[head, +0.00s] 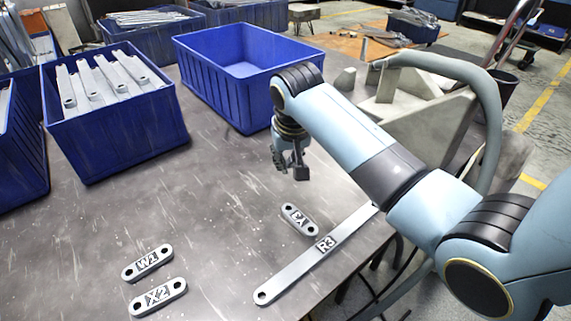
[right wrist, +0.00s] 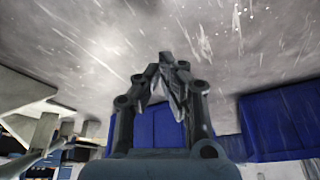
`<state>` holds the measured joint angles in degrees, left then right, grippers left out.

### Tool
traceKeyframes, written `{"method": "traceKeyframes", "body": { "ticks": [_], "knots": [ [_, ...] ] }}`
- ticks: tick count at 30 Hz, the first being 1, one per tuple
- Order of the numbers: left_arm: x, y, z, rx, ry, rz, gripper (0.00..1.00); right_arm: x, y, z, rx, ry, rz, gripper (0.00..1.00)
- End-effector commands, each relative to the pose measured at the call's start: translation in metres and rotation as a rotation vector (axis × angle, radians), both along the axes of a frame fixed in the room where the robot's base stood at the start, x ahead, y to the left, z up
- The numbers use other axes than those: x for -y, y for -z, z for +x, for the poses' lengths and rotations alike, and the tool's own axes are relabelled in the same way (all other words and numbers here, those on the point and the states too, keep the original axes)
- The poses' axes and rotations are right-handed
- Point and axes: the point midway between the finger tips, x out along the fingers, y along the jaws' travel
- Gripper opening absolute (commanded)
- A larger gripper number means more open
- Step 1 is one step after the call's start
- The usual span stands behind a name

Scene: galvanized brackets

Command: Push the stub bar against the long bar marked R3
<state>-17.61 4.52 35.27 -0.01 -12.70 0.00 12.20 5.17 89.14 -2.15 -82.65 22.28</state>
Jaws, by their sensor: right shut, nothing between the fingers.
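The long bar marked R3 (head: 298,269) lies flat near the table's right edge, slanting from lower left to upper right. A short grey bar (head: 299,220), whose upside-down mark looks like Y3, lies beside it at an angle. Its lower right end is close to the R3 mark, with a small gap. Two other short bars, W1 (head: 147,263) and X2 (head: 158,297), lie at the lower left. My right gripper (head: 298,175) is shut and empty, above the table beyond the Y3 bar; its closed fingers also show in the right wrist view (right wrist: 172,62). My left gripper is out of view.
A blue bin with grey bars (head: 115,130) stands on the left, and an empty blue bin (head: 225,85) stands behind my right gripper. A grey bracket-like structure (head: 420,115) is at the right. The middle of the table (head: 200,200) is clear.

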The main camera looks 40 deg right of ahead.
Motion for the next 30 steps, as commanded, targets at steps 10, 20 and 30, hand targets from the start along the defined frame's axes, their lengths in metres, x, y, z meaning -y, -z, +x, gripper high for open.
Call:
{"method": "traceKeyframes", "body": {
  "ticks": [10,20,30],
  "knots": [
    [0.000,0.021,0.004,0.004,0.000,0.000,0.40,0.009,0.069,0.022,-0.002,-0.001,0.000,0.00],
    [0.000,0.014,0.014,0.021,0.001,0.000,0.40,-0.001,0.086,0.001,0.001,-0.003,0.001,0.00],
    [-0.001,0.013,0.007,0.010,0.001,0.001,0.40,-0.004,0.086,-0.008,0.001,-0.001,0.000,0.00]
  ]
}}
